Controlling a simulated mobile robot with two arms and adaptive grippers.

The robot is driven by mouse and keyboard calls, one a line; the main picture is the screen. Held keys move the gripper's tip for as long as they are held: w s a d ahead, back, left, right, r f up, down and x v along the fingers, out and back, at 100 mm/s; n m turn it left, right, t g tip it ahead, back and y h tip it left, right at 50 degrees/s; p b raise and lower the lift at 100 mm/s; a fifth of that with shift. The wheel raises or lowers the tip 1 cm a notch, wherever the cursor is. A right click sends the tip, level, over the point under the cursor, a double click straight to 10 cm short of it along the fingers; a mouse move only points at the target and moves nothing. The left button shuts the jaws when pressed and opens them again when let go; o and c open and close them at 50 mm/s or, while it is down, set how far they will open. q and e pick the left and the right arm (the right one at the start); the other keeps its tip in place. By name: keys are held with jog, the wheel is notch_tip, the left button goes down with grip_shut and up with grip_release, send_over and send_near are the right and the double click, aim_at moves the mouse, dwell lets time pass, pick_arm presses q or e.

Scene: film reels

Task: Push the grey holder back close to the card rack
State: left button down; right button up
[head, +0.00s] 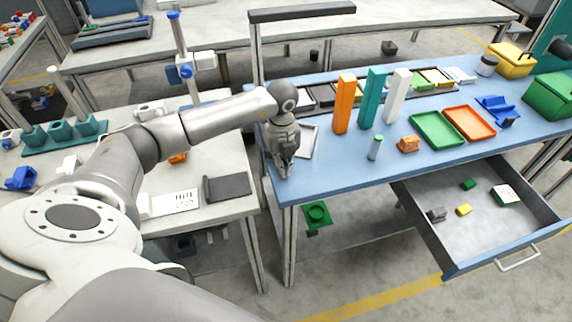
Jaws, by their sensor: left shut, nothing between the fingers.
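My left gripper (284,170) is shut and empty, pointing down at the left end of the blue table (345,178). A flat, light grey piece with a dark edge, which looks like the grey holder (309,142), lies on the table just right of and behind my gripper. My gripper hides its left part, and I cannot tell whether they touch. The long dark card rack (352,93) runs along the back of the table with several coloured cards in it. A strip of blue table shows between holder and rack. My right gripper is not in view.
Orange (344,104), teal (373,97) and white (397,97) upright blocks stand right of the holder. A small grey-green cylinder (375,147) and an orange piece (408,145) stand in front. Green (437,143) and orange trays (469,136) lie further right. A drawer (480,228) is open below.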

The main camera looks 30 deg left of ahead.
pick_arm(q)
jog(key=shift+w+a, duration=0.2)
jog(key=shift+a, duration=0.15)
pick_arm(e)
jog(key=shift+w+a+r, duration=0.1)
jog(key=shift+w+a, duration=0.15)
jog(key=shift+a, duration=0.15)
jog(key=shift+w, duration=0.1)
